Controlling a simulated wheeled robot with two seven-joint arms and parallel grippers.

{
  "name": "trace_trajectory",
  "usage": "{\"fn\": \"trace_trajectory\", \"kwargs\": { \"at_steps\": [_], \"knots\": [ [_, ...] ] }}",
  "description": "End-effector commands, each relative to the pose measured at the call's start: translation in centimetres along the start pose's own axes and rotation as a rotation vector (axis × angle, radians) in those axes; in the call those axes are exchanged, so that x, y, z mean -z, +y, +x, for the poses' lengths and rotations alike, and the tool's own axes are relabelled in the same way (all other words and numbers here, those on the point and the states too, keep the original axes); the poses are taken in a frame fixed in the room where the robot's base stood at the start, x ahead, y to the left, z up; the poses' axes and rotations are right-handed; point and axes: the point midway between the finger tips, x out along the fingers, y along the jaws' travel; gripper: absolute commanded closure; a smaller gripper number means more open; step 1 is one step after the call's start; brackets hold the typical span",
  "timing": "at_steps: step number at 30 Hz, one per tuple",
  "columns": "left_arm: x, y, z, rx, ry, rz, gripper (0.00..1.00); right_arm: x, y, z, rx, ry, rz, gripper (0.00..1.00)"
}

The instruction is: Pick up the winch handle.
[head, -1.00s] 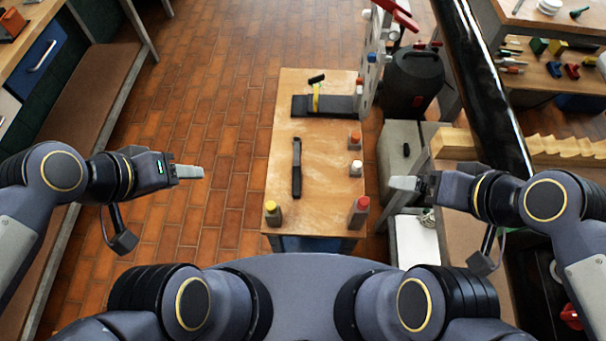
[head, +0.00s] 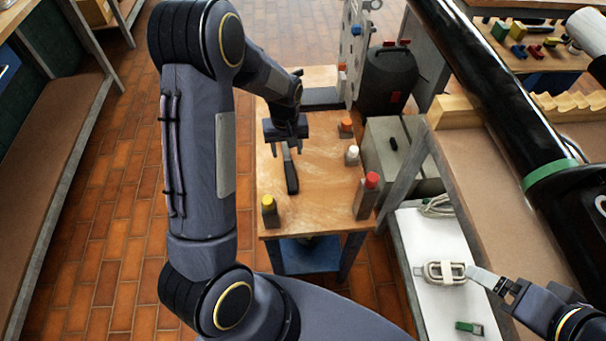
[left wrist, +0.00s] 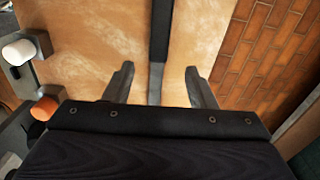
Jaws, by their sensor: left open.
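The winch handle (head: 291,176) is a long dark bar lying on the wooden table, pointing away from me. My left gripper (head: 286,148) is over its far part, which is partly hidden by the gripper in the head view. In the left wrist view the handle's dark part (left wrist: 160,30) and a narrower grey part run between the two fingers (left wrist: 158,70). The fingers are open, with a gap on each side of the handle. My right gripper (head: 474,272) is at the lower right, beside a pale bundle; its jaw opening is unclear.
An upright perforated panel (head: 353,50) and a dark canister (head: 390,75) stand at the back.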

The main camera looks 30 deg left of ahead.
Motion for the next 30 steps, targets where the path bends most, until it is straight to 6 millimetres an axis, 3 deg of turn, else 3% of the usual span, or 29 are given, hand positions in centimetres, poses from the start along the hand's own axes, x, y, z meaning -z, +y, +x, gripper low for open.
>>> {"fn": "trace_trajectory", "kwargs": {
  "at_steps": [15, 24, 30],
  "knots": [
    [-0.7, 0.2, 6.6, 0.002, -0.005, 0.000, 0.49, 0.1, -0.1, -0.2, 0.000, 0.000, 0.000, 0.05],
    [-0.7, 0.3, 7.2, -0.001, -0.002, 0.001, 0.49, 0.1, -0.1, -0.2, 0.000, 0.000, 0.000, 0.05],
    [-0.7, 0.3, 7.2, -0.001, -0.002, 0.001, 0.73, 0.1, -0.1, -0.2, 0.000, 0.000, 0.000, 0.05]
  ]
}}
